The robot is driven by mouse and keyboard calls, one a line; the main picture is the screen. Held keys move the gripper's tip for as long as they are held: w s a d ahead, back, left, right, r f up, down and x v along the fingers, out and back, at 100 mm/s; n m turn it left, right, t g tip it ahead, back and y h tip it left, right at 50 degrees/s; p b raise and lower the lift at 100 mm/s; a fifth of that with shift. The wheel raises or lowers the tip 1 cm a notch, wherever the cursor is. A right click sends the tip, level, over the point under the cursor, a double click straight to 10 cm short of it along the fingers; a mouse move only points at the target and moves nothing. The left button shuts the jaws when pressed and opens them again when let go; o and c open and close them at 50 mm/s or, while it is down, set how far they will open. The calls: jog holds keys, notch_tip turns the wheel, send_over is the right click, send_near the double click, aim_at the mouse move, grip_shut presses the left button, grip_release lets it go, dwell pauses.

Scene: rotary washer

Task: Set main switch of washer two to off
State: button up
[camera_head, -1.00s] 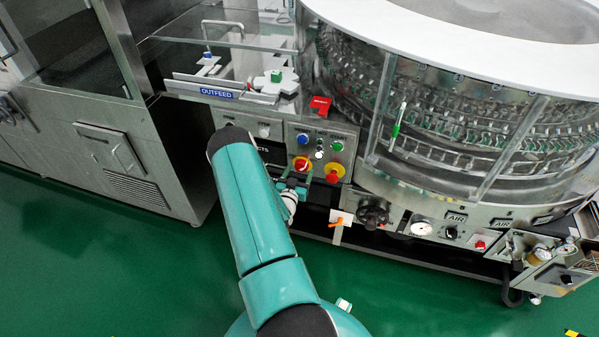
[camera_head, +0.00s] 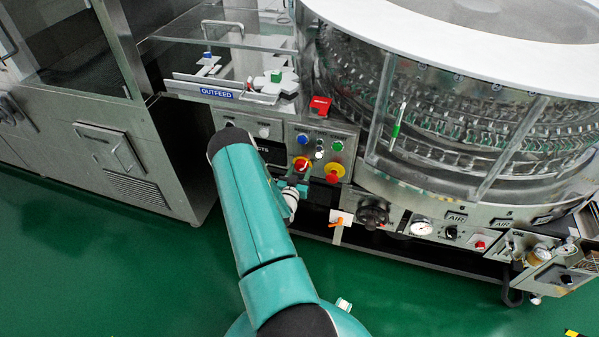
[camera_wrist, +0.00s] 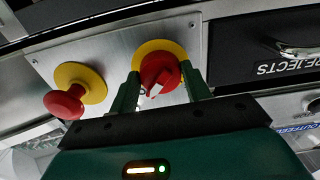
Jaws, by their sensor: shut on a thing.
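The main switch is a red rotary knob on a yellow round plate on the washer's steel control panel. In the wrist view the red switch (camera_wrist: 158,74) sits between the two green fingers of my gripper (camera_wrist: 160,88), which is shut on it. A white mark on the knob points down and slightly left in that view. In the head view the red and yellow switch (camera_head: 301,164) shows just beyond my gripper (camera_head: 293,182), which is partly hidden by my arm.
A red mushroom button on a yellow plate (camera_head: 333,173) is beside the switch; it also shows in the wrist view (camera_wrist: 65,103). Blue, green and white buttons (camera_head: 319,148) sit above. An orange-handled valve (camera_head: 338,222) and a dark knob (camera_head: 373,213) are lower right. The green floor in front is open.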

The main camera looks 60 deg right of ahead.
jog(key=shift+n, duration=0.3)
jog(key=n, duration=0.3)
jog(key=shift+n, duration=0.3)
jog(key=n, duration=0.4)
jog(key=shift+n, duration=0.3)
jog(key=n, duration=0.4)
jog(key=shift+r, duration=0.1)
jog(key=n, duration=0.4)
jog(key=shift+s+n, duration=0.1)
jog(key=shift+n, duration=0.2)
jog(key=o, duration=0.9)
jog(key=shift+o, duration=0.2)
jog(key=s+a, duration=0.2)
jog(key=a, duration=1.1)
jog(key=shift+a, duration=0.35)
